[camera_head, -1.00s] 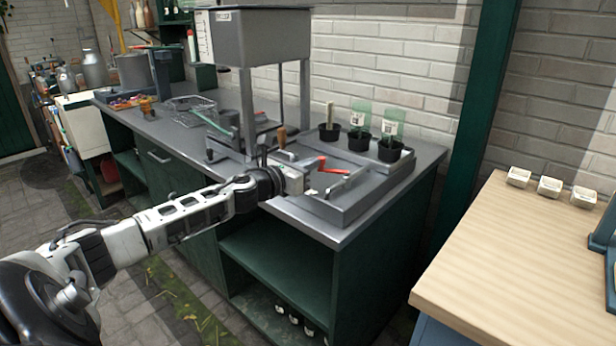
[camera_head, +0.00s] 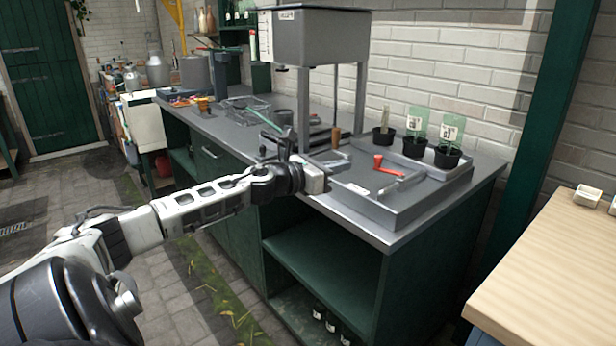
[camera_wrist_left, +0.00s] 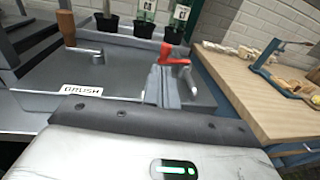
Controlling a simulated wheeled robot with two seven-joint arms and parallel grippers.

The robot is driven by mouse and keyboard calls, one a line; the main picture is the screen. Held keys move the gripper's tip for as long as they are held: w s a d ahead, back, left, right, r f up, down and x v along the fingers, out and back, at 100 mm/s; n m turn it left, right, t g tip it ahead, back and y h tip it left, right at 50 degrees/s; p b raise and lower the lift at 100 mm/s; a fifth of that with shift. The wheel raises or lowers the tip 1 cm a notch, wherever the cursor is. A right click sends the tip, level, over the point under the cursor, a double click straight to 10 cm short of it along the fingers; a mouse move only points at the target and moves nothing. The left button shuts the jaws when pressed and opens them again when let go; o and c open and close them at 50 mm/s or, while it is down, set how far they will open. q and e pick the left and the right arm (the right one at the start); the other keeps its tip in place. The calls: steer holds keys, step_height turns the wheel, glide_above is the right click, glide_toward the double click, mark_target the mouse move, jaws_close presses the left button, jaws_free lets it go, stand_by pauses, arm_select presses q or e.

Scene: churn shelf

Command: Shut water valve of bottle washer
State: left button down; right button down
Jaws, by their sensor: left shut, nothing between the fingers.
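The red valve handle (camera_head: 385,165) sits on the grey washer tray (camera_head: 395,215) at the near end of the counter. It also shows in the wrist view (camera_wrist_left: 174,57), at the upper middle. My right gripper is in neither view.
A grey tank (camera_head: 320,38) on legs stands behind my gripper. A wire basket (camera_head: 245,108) is farther along the counter.

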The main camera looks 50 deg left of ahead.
arm_select(q)
steer(key=s+a, duration=0.1)
steer(key=s, duration=0.5)
steer(key=shift+s+a+r, duration=0.2)
steer(key=shift+s+a, duration=0.05)
steer(key=shift+a, duration=0.15)
steer(key=shift+f, duration=0.1)
stand_by(0.3)
steer(key=s+d+f+n+g+y, duration=0.1)
steer(key=s+d+f+n, duration=0.2)
steer(key=d+f+n, duration=0.3)
steer(key=s+d+f+n+g+y, duration=0.1)
steer(key=s+d+f+n, duration=0.25)
steer(key=f+n, duration=0.5)
steer(key=s+d+f+n+g, duration=0.1)
steer(key=s+d+f+n, duration=0.4)
steer(key=f, duration=0.3)
steer(key=s+d+f+n+g, duration=0.1)
steer(key=s+d+n, duration=0.1)
steer(key=d+n, duration=0.3)
steer(key=s+d+f+n+g+h, duration=0.1)
steer(key=s+d+f+n, duration=0.1)
steer(key=d+n, duration=0.4)
steer(key=s+d+f+n+g+h, duration=0.1)
steer(key=s+d+n, duration=0.3)
steer(key=d, duration=0.6)
steer(key=shift+s+f+n+g+p, duration=0.15)
steer(key=shift+f+n+g+p, duration=0.15)
steer(key=shift+n, duration=0.55)
